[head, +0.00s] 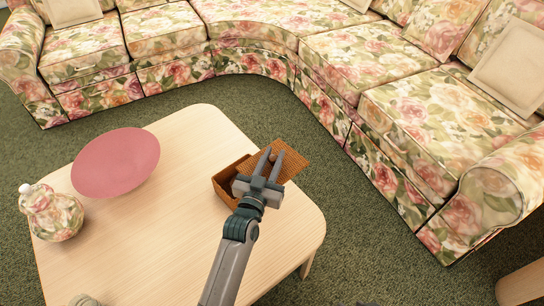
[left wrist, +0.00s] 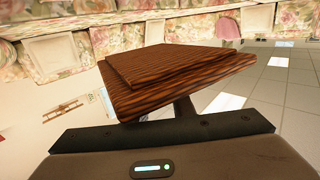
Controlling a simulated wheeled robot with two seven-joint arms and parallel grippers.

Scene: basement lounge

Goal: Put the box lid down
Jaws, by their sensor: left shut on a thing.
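The brown wood-grained box lid (head: 293,161) is at the far right edge of the table in the head view. My left gripper (head: 270,158) is shut on the lid's small round knob. The lid also fills the middle of the left wrist view (left wrist: 175,80), where it looks tilted and shows a stepped panel. The brown box (head: 224,187) stands on the table, just left of the lid and partly hidden behind my gripper. Whether the lid touches the box or the table I cannot tell. My right gripper is not in view.
The pale wooden table (head: 170,230) has clear room at its middle and front. A pink round plate-like thing (head: 115,163) and a floral lidded jar (head: 52,213) stand at its left. A floral sofa (head: 330,60) curves around behind and to the right.

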